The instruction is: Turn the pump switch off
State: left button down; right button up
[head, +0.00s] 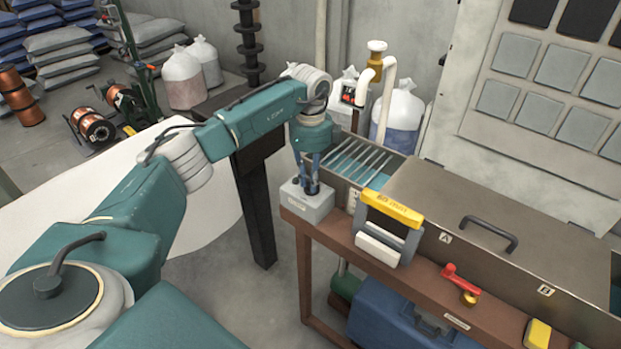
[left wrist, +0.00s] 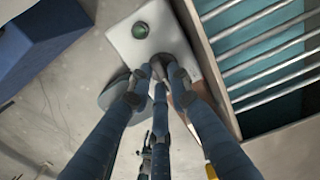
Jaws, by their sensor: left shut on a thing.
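The pump switch box (head: 306,206) is a small grey box with a pale label on its front, at the left end of the brown bench. In the left wrist view the box (left wrist: 122,40) shows a green round lamp (left wrist: 141,30) on top and a dark switch knob (left wrist: 158,66). My left gripper (head: 312,188) points down onto the box top. In the left wrist view its fingers (left wrist: 157,86) are closed around the knob, which they partly hide. The knob's setting cannot be made out. My right gripper is not in view.
A metal tank with bars (head: 352,162) stands right beside the box. A yellow-handled tool (head: 392,207), a red-handled valve (head: 462,280) and a lidded section (head: 485,215) lie further right. A dark post (head: 256,205) stands left of the bench.

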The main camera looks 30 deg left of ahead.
pick_arm(q)
jog(key=shift+w+r, duration=0.1)
jog(key=shift+r, duration=0.05)
jog(key=c, duration=1.6)
grip_release()
jog(key=shift+r, duration=0.1)
notch_tip(320, 180, up, 12)
jog(key=shift+f, duration=0.15)
jog(key=shift+f, duration=0.1)
